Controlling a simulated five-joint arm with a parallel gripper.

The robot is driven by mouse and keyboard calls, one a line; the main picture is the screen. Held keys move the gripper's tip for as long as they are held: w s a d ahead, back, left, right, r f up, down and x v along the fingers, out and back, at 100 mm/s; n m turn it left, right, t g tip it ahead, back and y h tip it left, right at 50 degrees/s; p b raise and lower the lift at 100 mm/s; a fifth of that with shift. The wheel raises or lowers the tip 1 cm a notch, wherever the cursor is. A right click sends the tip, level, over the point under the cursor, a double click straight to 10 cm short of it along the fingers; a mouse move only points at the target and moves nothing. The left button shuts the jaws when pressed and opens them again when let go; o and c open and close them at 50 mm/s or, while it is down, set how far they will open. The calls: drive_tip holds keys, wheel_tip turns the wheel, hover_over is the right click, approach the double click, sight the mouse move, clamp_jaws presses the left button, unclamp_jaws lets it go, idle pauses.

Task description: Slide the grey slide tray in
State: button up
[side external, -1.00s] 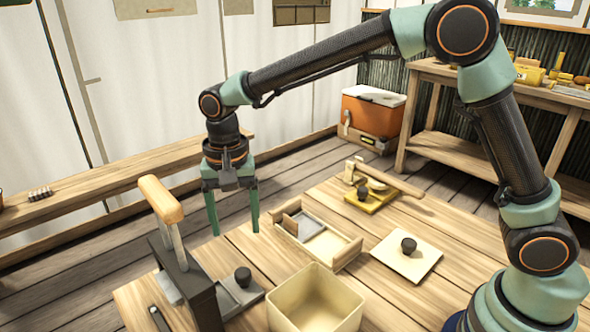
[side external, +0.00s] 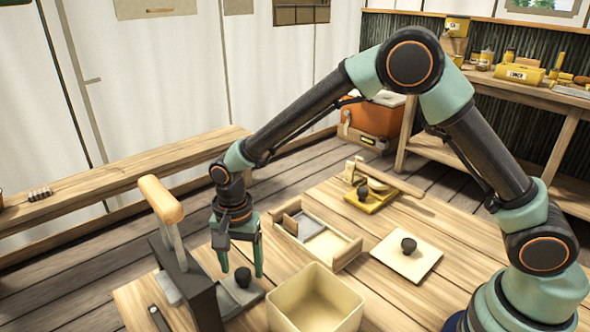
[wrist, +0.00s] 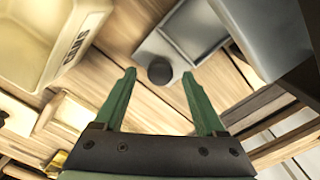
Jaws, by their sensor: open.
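The grey slide tray (side external: 228,299) with a round dark knob (side external: 243,277) sticks out at the foot of a dark press (side external: 203,305) with a wooden handle. My gripper (side external: 241,272) points down over the knob, its green fingers apart. In the wrist view the knob (wrist: 160,71) shows between the fingertips of my gripper (wrist: 159,74), and the tray (wrist: 162,50) lies beyond them. The fingers hold nothing; I cannot tell whether they touch the knob. Part of the tray is hidden by the press.
A cream open box (side external: 318,299) stands just right of the tray. A shallow wooden frame (side external: 345,254), a cream board with a dark knob (side external: 405,262) and a yellow base with a lever (side external: 372,202) lie further right. The press's handle (side external: 161,199) rises left of my gripper.

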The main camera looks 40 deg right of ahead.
drive_tip(key=shift+f, duration=0.7)
clamp_jaws()
idle(1.0)
